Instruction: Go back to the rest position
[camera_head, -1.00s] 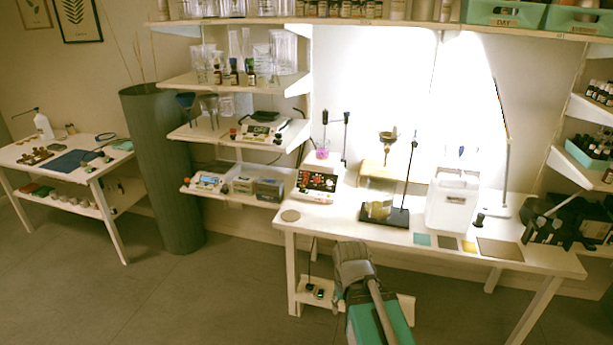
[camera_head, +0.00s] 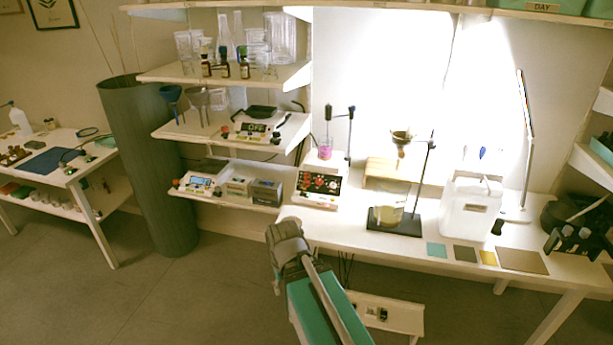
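My arm (camera_head: 287,245) shows at the bottom centre, a grey joint with a teal and grey link below it. It is in front of the left end of the white workbench (camera_head: 335,232). No gripper fingers show in this view, so I cannot see whether the gripper holds anything.
The workbench carries a stirrer device (camera_head: 320,184), a black-based stand (camera_head: 395,228) with a beaker, a white canister (camera_head: 470,208) and coloured mats. Wall shelves (camera_head: 215,133) and a tall grey-green planter (camera_head: 150,170) stand left. Floor at lower left is clear.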

